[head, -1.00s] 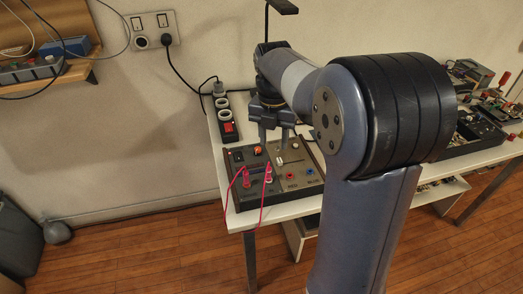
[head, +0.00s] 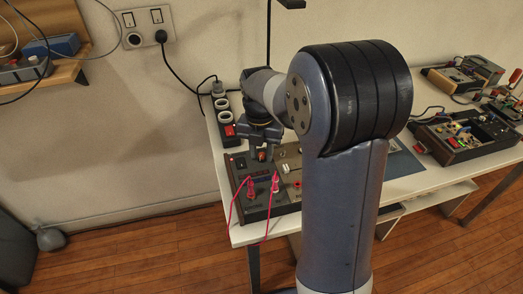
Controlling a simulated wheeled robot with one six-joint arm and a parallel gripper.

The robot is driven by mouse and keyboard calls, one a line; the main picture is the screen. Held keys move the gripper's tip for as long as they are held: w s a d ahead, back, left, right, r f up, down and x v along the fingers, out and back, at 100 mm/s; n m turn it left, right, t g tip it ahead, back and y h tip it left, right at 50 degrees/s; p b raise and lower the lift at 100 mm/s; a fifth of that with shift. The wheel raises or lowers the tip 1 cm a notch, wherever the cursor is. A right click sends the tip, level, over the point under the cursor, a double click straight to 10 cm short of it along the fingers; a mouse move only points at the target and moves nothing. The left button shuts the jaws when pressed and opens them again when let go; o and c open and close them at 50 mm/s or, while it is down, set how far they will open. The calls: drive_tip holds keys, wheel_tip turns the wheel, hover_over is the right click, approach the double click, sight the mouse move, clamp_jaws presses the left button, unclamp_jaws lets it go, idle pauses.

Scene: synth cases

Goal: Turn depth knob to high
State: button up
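The control box (head: 256,208) sits on the left end of the white table, with its dark sloping panel facing up. A black switch (head: 241,163), an orange-red piece (head: 262,155) and a pale slider (head: 291,168) show on the panel. The labels are too small to read, so I cannot tell which control is the depth knob. My gripper (head: 263,155) points down over the back of the panel, fingers apart, with the orange-red piece showing between them. I cannot tell whether the fingertips touch the panel. My arm hides the panel's right part.
Two pink-red leads (head: 273,188) plug into the box's front and hang over the table edge. A power strip (head: 226,118) lies behind the box. Another control box (head: 462,141) and other devices stand at the right. A blue mat (head: 402,162) lies between.

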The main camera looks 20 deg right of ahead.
clamp_jaws()
